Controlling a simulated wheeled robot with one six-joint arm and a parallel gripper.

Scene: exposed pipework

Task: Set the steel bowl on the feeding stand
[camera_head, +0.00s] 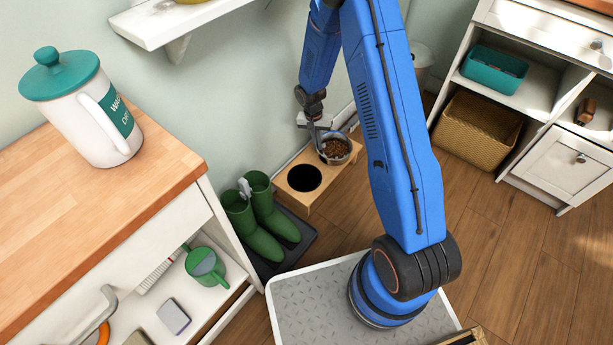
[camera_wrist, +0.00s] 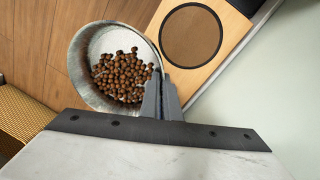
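The steel bowl (camera_head: 337,149) holds brown kibble and is at the right end of the wooden feeding stand (camera_head: 318,193). In the wrist view the bowl (camera_wrist: 86,76) is near and large, with its rim between the fingers of my gripper (camera_wrist: 163,95). My gripper (camera_head: 321,138) is shut on the rim on the wall side. The stand (camera_wrist: 228,52) shows one empty round hole (camera_wrist: 191,36), black in the head view (camera_head: 304,178). I cannot tell whether the bowl touches the stand.
Green boots (camera_head: 262,221) stand on a dark tray left of the stand. The wall runs close behind the stand. A white cabinet with a wicker basket (camera_head: 477,131) stands at right. Wooden floor (camera_head: 490,235) lies clear between. A canister (camera_head: 92,115) stands on the left counter.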

